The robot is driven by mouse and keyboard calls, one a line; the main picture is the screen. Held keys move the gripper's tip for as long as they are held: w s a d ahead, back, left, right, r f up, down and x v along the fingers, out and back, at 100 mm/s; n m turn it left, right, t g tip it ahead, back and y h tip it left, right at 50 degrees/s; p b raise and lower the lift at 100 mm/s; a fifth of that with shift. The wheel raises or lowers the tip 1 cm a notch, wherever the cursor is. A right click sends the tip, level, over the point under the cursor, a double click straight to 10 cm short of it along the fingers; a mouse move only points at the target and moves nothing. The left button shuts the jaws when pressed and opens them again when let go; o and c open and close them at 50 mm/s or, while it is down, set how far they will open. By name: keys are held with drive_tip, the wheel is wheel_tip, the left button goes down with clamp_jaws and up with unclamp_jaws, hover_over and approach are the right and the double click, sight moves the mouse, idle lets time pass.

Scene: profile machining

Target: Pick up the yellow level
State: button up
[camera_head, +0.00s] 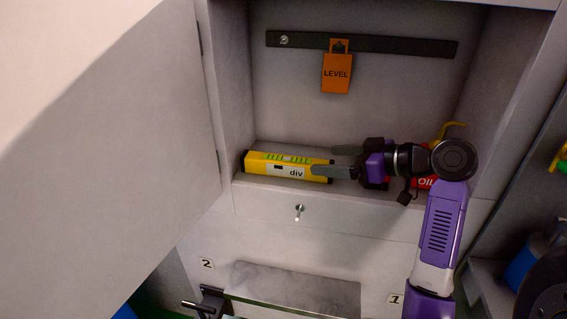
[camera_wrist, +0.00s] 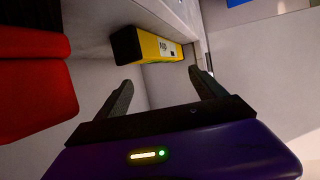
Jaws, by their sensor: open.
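The yellow level (camera_head: 262,168) lies on the cabinet shelf, its long side facing out, with black end caps and a "div" label. My gripper (camera_head: 327,161) is at its right end, jaws open and pointing left. The near finger overlaps the level's right end in the head view. In the wrist view the level (camera_wrist: 160,47) shows ahead of the fingertips of my gripper (camera_wrist: 161,76), with its black end toward the left finger. Nothing is between the fingers there. I cannot tell whether a finger touches the level.
A red oil can (camera_head: 426,182) with a yellow spout stands right of the level, partly hidden by my arm; a red object (camera_wrist: 35,90) fills the wrist view's left. An orange LEVEL tag (camera_head: 337,84) hangs from a dark strip (camera_head: 400,46). An open door (camera_head: 110,140) stands at left.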

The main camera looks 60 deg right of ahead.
sight(291, 160)
drive_tip(key=p+x, duration=0.1)
drive_tip(key=x, duration=0.9)
drive_tip(key=shift+w+f, duration=0.15)
drive_tip(key=shift+w, duration=0.2)
drive_tip(key=shift+c, duration=0.4)
drive_tip(key=shift+f, duration=0.1)
clamp_jaws()
